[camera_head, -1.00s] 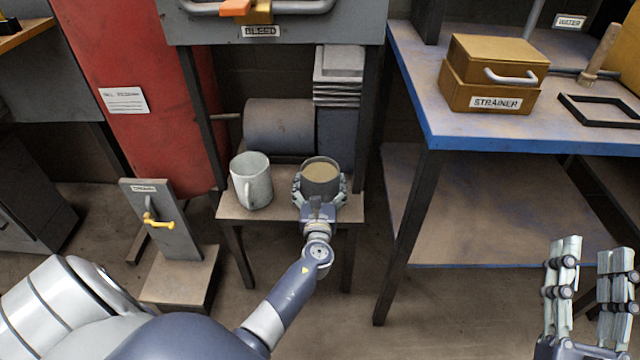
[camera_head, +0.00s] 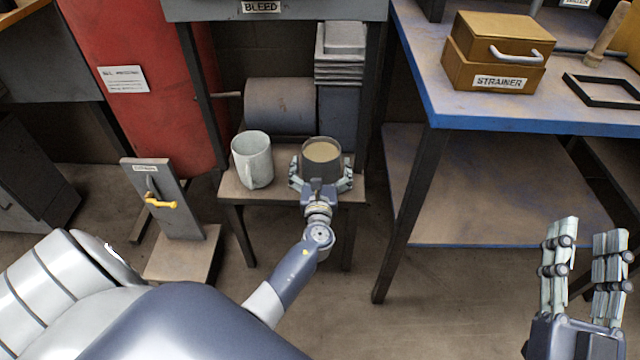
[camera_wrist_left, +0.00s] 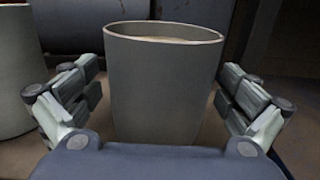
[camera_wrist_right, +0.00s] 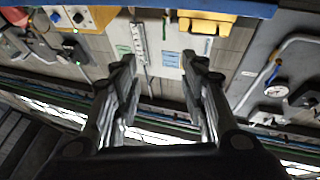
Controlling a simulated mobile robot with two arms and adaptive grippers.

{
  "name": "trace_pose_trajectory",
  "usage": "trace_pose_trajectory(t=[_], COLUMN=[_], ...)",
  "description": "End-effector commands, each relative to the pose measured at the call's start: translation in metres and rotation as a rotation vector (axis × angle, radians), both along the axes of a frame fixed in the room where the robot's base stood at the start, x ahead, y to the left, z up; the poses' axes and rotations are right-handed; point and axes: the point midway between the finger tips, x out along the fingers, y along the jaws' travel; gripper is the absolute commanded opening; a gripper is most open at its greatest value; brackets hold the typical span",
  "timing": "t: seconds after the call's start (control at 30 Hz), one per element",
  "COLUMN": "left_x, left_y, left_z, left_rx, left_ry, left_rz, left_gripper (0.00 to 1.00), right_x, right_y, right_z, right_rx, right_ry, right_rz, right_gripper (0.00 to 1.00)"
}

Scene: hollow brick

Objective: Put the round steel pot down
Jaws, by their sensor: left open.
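The round steel pot (camera_head: 321,158), dark grey and filled with something tan, stands upright on the small low table (camera_head: 285,197). It also shows in the left wrist view (camera_wrist_left: 163,88), large and central. My left gripper (camera_head: 321,182) is open, with its fingers on either side of the pot at the near side. In the left wrist view (camera_wrist_left: 163,110) gaps show between the fingers and the pot walls. My right gripper (camera_head: 588,245) is raised at the lower right, its fingers apart and empty; the right wrist view (camera_wrist_right: 165,75) shows nothing between them.
A pale mug (camera_head: 252,160) stands left of the pot on the same table. A dark roller (camera_head: 280,106) sits behind. A blue-edged bench (camera_head: 480,125) with a strainer box (camera_head: 497,50) is to the right. A post with a yellow handle (camera_head: 160,203) stands at left.

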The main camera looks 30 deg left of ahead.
Motion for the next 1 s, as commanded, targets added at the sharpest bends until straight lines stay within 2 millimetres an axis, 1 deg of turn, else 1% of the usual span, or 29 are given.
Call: trace_pose_trajectory(t=[0.03,0.2,0.4,0.5,0.67,0.77,0.83,0.87,0.9,0.97,1.0], left_x=[-0.009,-0.041,-0.075,-0.086,-0.094,-0.097,-0.098,-0.099,-0.1,-0.102,-0.102], left_y=[-0.006,-0.025,-0.046,-0.052,-0.058,-0.06,-0.063,-0.066,-0.071,-0.081,-0.089], left_z=[-0.001,0.0,0.0,0.0,0.0,0.002,0.005,0.007,0.01,0.016,0.021], left_rx=[-0.002,-0.002,-0.002,0.0,-0.028,-0.163,-0.342,-0.436,-0.579,-0.803,-0.957], left_ry=[0.005,0.006,0.003,0.004,-0.008,-0.055,-0.115,-0.147,-0.194,-0.264,-0.31], left_rz=[-0.001,-0.002,-0.001,0.0,-0.002,-0.006,-0.013,-0.017,-0.023,-0.035,-0.043], left_gripper=[1.0,1.0,1.0,1.0,1.0,1.0,1.0,1.0,1.0,1.0,1.0], right_x=[0.003,0.011,0.014,0.014,0.013,0.013,0.013,0.013,0.013,0.013,0.013], right_y=[0.0,-0.002,-0.005,-0.006,-0.007,-0.007,-0.007,-0.007,-0.007,-0.007,-0.007], right_z=[-0.005,-0.036,-0.064,-0.073,-0.08,-0.081,-0.081,-0.081,-0.08,-0.08,-0.08], right_rx=[-0.011,-0.053,-0.089,-0.1,-0.108,-0.109,-0.109,-0.108,-0.108,-0.108,-0.108], right_ry=[0.037,0.197,0.335,0.374,0.405,0.409,0.409,0.408,0.408,0.408,0.408], right_rz=[-0.003,-0.011,-0.018,-0.021,-0.023,-0.023,-0.023,-0.023,-0.023,-0.023,-0.023], right_gripper=[0.4,0.4,0.4,0.4,0.4,0.4,0.4,0.4,0.4,0.4,0.4])
